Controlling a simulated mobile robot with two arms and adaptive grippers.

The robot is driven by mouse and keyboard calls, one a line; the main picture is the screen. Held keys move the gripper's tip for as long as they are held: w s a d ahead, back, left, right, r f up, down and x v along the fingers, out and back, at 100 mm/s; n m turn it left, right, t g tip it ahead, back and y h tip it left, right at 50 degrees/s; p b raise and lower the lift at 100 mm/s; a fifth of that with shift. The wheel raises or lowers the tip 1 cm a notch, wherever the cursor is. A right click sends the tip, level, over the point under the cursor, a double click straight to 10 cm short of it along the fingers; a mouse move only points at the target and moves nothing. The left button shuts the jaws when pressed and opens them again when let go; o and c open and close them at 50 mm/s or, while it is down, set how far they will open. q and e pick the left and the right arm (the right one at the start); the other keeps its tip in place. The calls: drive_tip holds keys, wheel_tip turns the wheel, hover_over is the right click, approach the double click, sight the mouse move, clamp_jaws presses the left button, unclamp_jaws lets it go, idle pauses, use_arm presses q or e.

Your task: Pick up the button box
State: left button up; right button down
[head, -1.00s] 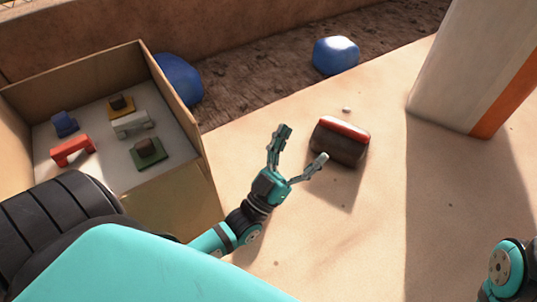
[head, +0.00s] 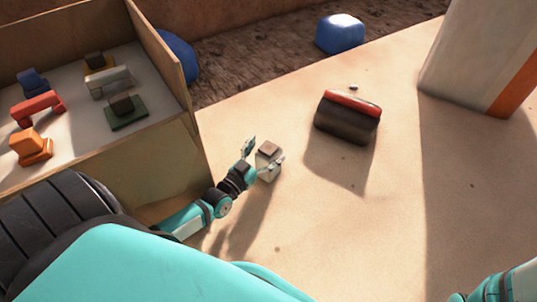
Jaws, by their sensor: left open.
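A small pale box with a brown square top (head: 264,164), which looks like the button box, stands on the sandy ground right of the cardboard bin. My left gripper (head: 262,152) is open at this box, with one finger at its upper left and the other reaching across its right side. Whether the fingers touch it, I cannot tell. A larger dark box with a red strip on top (head: 347,120) stands farther right, apart from the gripper. My right gripper is out of view; only part of that arm shows at the bottom right.
A cardboard bin (head: 165,165) at the left holds several coloured blocks on a pale floor. Its wall is close to my left arm. A pale pillar with an orange stripe (head: 465,60) stands at the upper right. A blue rock (head: 340,34) lies behind.

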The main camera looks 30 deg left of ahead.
use_arm(q)
drive_tip(key=shift+w, duration=0.85)
drive_tip(key=shift+c, duration=0.4)
drive_tip(key=shift+d, duration=0.1)
clamp_jaws()
